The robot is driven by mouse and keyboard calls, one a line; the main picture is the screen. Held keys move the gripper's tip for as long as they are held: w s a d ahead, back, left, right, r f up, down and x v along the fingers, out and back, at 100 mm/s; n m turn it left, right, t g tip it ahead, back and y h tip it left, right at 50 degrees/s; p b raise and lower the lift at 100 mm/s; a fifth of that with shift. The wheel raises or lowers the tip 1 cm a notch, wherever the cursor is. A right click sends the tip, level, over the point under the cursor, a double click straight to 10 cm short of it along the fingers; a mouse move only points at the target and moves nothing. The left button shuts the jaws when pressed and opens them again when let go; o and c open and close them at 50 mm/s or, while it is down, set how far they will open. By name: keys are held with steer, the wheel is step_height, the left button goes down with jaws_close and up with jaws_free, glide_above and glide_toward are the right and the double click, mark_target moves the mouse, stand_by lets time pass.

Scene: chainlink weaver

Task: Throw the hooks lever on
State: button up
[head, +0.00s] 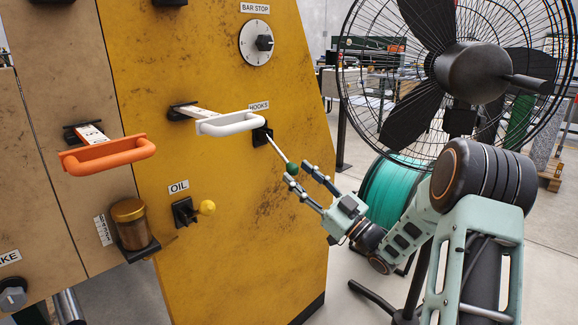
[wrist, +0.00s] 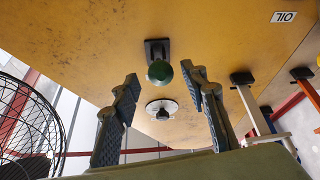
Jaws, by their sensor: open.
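The hooks lever (head: 279,149) is a thin pale rod with a dark green ball knob (head: 292,169). It comes out of a black mount (head: 262,135) on the yellow panel, below the HOOKS label (head: 259,105), and slants down to the right. My gripper (head: 301,174) is open, with its fingertips close to the knob. In the wrist view, which looks upside down, the knob (wrist: 160,72) appears in the gap between the fingertips of my gripper (wrist: 161,76). I cannot tell whether a finger touches it. The knob hides most of the rod there.
A white handle (head: 230,124) juts out just above left of the lever, and an orange handle (head: 110,153) farther left. Below are a yellow oil knob (head: 207,207) and an oil cup (head: 131,225). A BAR STOP dial (head: 257,42) is above. A caged fan (head: 455,75) stands right.

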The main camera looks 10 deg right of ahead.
steer(key=v, duration=0.6)
